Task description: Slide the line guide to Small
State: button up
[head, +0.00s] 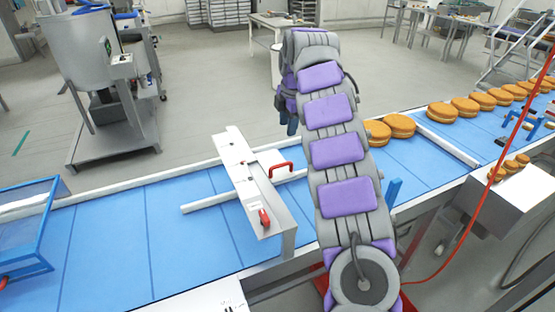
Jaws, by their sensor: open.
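The line guide is a white bridge plate (243,180) across the blue conveyor, left of my arm. A red loop handle (281,168) stands on its right side, and a red clamp or knob (264,218) sits near its front end. A white guide rail (205,204) runs out to the left under it. Small marks on the plate are too small to read, so I cannot tell which is Small. My gripper (291,127) hangs at the far end of my arm, beyond the red handle and apart from it. It is partly hidden by the arm, open, and I see nothing in it.
The blue belt (110,245) is clear left of the guide. Several round orange-brown filled rounds (466,106) line the belt at right. A blue-framed clear cover (25,228) stands at far left. A steel hopper machine (90,60) stands behind. A red cable (500,160) hangs at right.

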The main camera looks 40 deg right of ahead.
send_near(282, 164)
jog(key=f, duration=0.2)
jog(key=w+f+b, duration=0.1)
jog(key=f, duration=0.3)
jog(key=shift+w+d+f, duration=0.15)
jog(key=shift+w+f, duration=0.1)
jog(key=shift+f, duration=0.05)
jog(key=shift+w+a+f, duration=0.15)
jog(key=shift+a+f, duration=0.2)
jog(key=shift+f, duration=0.4)
jog(key=shift+d, duration=0.1)
jog(key=shift+d, duration=0.1)
jog(key=shift+c, duration=0.4)
jog(key=shift+d+f, duration=0.1)
jog(key=c, duration=0.3)
grip_shut()
